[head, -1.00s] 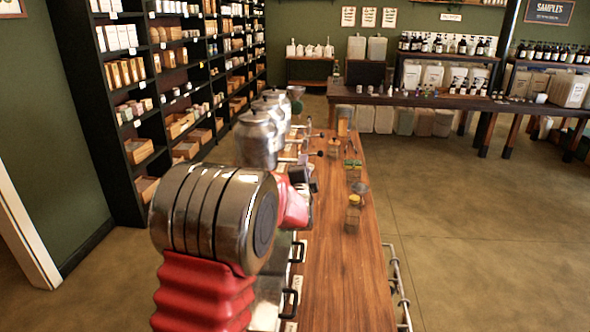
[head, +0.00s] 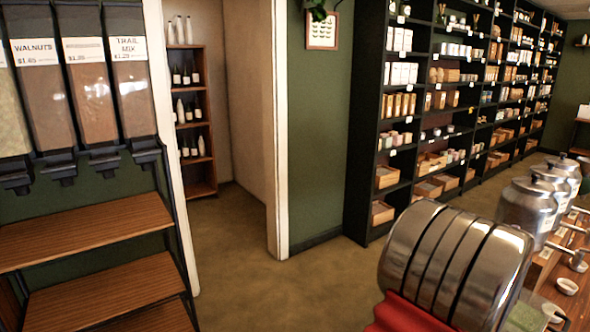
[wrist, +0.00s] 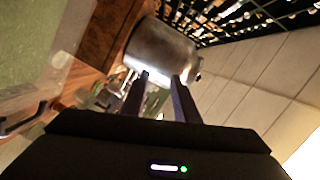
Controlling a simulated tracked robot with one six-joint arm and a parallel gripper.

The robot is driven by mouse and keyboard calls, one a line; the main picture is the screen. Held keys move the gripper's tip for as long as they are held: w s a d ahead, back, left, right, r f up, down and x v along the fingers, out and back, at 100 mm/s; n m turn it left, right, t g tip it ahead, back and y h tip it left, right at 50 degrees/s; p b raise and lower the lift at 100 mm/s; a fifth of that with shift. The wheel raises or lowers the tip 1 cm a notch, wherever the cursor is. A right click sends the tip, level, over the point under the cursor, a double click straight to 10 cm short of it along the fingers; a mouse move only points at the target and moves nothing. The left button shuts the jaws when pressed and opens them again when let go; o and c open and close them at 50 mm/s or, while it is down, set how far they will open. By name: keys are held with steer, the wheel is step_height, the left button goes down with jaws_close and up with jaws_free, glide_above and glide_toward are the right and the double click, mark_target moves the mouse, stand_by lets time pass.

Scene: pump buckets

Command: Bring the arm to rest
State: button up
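My gripper (wrist: 161,76) shows in the wrist view with its two dark fingers apart and nothing between them that I can see held. A rounded metal canister (wrist: 160,50) stands beyond the fingertips. In the head view only a chrome and red part of my arm shows at the lower right; my gripper is out of that view.
In the head view, several metal canisters (head: 527,208) stand on the counter at the right. Tall shelves (head: 398,135) line the back wall. Bulk dispensers (head: 92,90) hang above wooden steps (head: 85,230) at the left. Floor (head: 240,270) is clear between.

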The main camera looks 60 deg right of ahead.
steer(key=w+a+r+n+t+y, duration=0.2)
steer(key=w+n+t, duration=0.5)
steer(key=w, duration=2.6)
steer(key=w+a+n+t+y, duration=0.35)
steer(key=w+a+n, duration=0.65)
steer(key=w+a, duration=1.1)
steer(key=w+a+f+n+t+y, duration=0.1)
steer(key=w+a+n+y, duration=0.4)
steer(key=a, duration=0.8)
steer(key=w+a+f+n+y, duration=0.1)
steer(key=w+a+n, duration=0.4)
steer(key=a, duration=0.8)
steer(key=s+a+f+n+y, duration=0.1)
steer(key=s+a+n, duration=0.1)
steer(key=a, duration=0.5)
steer(key=s+a+f+n+y, duration=0.1)
steer(key=s+a+n+y, duration=0.1)
steer(key=a, duration=0.6)
steer(key=s+a+f+n+g+y, duration=0.1)
steer(key=s+a+f+n, duration=0.1)
steer(key=s+a+n, duration=0.2)
steer(key=a, duration=0.3)
steer(key=shift+s+a, duration=0.3)
steer(key=shift+a, duration=0.1)
